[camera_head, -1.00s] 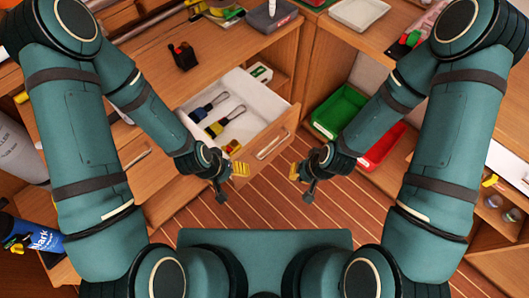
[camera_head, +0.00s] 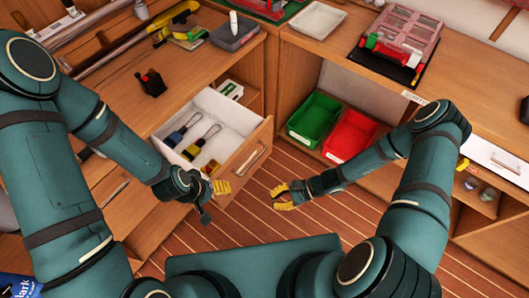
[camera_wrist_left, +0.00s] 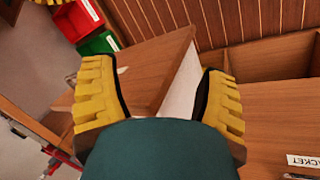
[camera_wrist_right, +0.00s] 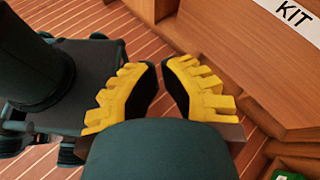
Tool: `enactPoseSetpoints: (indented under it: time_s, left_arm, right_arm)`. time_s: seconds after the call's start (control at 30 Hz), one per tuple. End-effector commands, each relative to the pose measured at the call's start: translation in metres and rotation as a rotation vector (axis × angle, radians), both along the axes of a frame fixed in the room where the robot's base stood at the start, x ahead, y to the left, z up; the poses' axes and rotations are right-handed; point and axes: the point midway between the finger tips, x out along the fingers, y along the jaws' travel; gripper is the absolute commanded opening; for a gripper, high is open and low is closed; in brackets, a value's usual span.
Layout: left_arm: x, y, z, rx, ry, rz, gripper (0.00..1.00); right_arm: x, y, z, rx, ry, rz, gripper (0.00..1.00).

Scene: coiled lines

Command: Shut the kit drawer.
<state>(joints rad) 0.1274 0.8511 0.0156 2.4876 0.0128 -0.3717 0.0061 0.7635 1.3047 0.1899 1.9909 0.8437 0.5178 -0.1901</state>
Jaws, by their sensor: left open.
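The kit drawer (camera_head: 262,131) stands pulled out of the wooden cabinet, showing its white inside and a pale handle on its front. Blue and yellow tools with dark loops lie in it. My left gripper (camera_head: 225,187) is open at the drawer's near front corner. In the left wrist view a wooden corner with a white inner face, seemingly the drawer (camera_wrist_left: 150,70), shows beyond and between the spread fingers. My right gripper (camera_head: 278,196) is over the floor in front of the drawer, apart from it. Its fingertips are nearly together with nothing between them in the right wrist view (camera_wrist_right: 161,72).
A green bin (camera_head: 314,117) and a red bin (camera_head: 351,135) sit in the open bay right of the drawer. A KIT label (camera_wrist_right: 292,12) shows in the right wrist view. The striped floor (camera_head: 300,225) before the drawer is clear.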

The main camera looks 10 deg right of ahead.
Motion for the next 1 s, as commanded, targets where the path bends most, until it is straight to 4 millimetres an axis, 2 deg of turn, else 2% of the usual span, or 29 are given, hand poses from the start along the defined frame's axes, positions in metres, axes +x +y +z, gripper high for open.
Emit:
enactPoseSetpoints:
  time_s: [0.03, 0.2, 0.3, 0.43, 0.63, 1.0]
  left_arm:
    - [0.0, 0.0, 0.001, 0.0, -0.001, 0.0, 0.73]
    - [0.001, 0.0, 0.003, 0.0, -0.002, 0.002, 0.73]
    - [0.001, 0.0, 0.003, 0.0, -0.002, 0.002, 0.73]
    - [0.001, 0.0, 0.003, 0.0, -0.002, 0.002, 0.73]
    - [0.001, 0.0, 0.003, 0.0, -0.002, 0.002, 0.73]
    - [0.001, 0.0, 0.001, 0.0, -0.001, 0.0, 0.73]
  right_arm:
    - [0.015, -0.005, -0.005, 0.102, 0.037, -0.144, 0.0]
    - [0.067, -0.043, -0.011, 0.376, 0.057, -0.556, 0.0]
    - [0.084, -0.069, -0.015, 0.468, 0.038, -0.72, 0.0]
    - [0.094, -0.086, -0.017, 0.521, 0.019, -0.821, 0.0]
    - [0.108, -0.076, -0.017, 0.529, 0.016, -0.831, 0.0]
    - [0.158, -0.024, -0.018, 0.527, 0.017, -0.827, 0.0]
